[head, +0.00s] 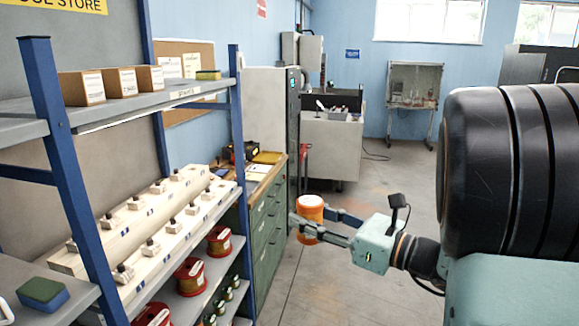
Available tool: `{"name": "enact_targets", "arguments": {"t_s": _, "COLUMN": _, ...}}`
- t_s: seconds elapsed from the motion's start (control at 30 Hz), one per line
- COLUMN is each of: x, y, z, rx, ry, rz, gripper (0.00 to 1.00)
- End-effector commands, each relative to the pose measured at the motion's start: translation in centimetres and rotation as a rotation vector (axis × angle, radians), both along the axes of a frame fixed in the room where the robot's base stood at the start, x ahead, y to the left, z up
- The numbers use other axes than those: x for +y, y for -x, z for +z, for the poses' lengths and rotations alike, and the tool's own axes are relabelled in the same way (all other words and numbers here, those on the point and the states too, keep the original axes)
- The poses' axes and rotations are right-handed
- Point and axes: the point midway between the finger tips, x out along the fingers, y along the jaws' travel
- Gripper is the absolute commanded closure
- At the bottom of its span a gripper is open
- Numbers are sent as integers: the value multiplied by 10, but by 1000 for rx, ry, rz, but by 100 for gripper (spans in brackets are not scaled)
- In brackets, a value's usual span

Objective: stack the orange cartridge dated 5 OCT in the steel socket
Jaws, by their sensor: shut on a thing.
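My gripper (326,224) reaches left from the teal wrist at the right of the head view. It is shut on an orange cartridge (309,206) with a paler top, held roughly upright in mid-air over the floor aisle. The fingers hide part of its lower side. No date can be read on it at this size. I cannot make out a steel socket in this view.
The floor (350,290) below my gripper is clear.

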Motion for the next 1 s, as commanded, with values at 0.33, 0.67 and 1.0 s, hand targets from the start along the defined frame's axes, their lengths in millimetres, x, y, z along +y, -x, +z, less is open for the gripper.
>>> {"name": "enact_targets", "arguments": {"t_s": 0.33, "x": -31, "y": 3, "z": -109, "rx": 9, "ry": -2, "rz": 25, "gripper": 94}}
{"name": "enact_targets", "arguments": {"t_s": 0.67, "x": -57, "y": 8, "z": -206, "rx": 2, "ry": -3, "rz": 53, "gripper": 94}}
{"name": "enact_targets", "arguments": {"t_s": 1.0, "x": -70, "y": 9, "z": -253, "rx": -1, "ry": -7, "rz": 63, "gripper": 94}}
